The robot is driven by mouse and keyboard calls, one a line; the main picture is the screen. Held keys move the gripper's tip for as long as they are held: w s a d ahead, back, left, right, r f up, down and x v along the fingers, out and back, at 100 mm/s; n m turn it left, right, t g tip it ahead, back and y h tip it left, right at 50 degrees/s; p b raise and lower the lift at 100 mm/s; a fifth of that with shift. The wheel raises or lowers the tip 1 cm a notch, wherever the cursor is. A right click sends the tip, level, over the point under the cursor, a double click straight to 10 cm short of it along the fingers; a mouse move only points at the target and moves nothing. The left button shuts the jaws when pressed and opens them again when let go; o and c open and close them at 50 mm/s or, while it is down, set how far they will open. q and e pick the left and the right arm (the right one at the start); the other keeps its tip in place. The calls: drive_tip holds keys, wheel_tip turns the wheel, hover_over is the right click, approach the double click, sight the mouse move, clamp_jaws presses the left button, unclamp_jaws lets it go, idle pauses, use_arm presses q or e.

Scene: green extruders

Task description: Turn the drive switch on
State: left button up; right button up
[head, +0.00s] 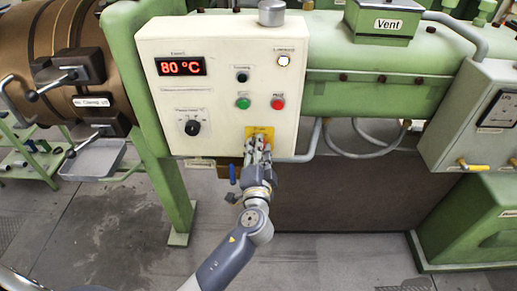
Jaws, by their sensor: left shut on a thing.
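A cream control panel (222,48) is mounted on the green machine. Its red display (181,67) reads 80 °C. Near its lower edge is a yellow plate (262,131), the likely place of the drive switch. My left gripper (259,150) is in front of this plate, its fingers pointing up at it. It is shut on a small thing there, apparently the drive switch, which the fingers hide. My right gripper is not in view.
The panel also has a black knob (192,127), a green button (243,103), a red button (278,103) and a lit white lamp (283,60). A blue-handled valve (232,174) is close to my wrist. A grey box (476,118) stands at the right.

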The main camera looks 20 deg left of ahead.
use_arm(q)
drive_tip(key=shift+m, duration=0.8)
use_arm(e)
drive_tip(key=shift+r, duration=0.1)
use_arm(q)
drive_tip(key=o, duration=1.1)
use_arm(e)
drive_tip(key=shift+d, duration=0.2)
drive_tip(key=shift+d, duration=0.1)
use_arm(q)
drive_tip(key=v, duration=1.2)
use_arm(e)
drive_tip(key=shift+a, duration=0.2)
